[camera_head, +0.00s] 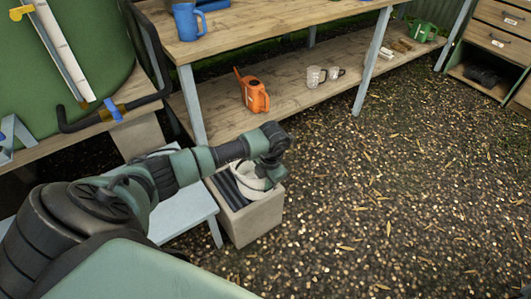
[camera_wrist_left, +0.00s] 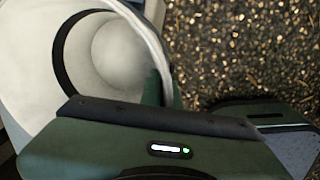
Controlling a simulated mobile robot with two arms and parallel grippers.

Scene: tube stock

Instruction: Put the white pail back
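The white pail (camera_head: 248,180) is at the beige box on the ground, partly hidden by my left gripper. I cannot tell whether it rests in the box or is held above its contents. My left gripper (camera_head: 272,170) is over the pail's right side. In the left wrist view the pail (camera_wrist_left: 110,50) shows its hollow inside, with a dark curved band across it. One dark green finger part is by the rim; a dark part with a grey face lies to the right, with ground showing between it and the pail. The gripper looks open. My right gripper is out of view.
The beige box (camera_head: 262,222) also holds dark items. A pale blue-grey bench (camera_head: 185,215) stands left of it. A wooden shelf (camera_head: 215,112) behind carries an orange watering can (camera_head: 254,97) and mugs (camera_head: 314,76). A blue jug (camera_head: 186,22) stands above. Gravel at right is clear.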

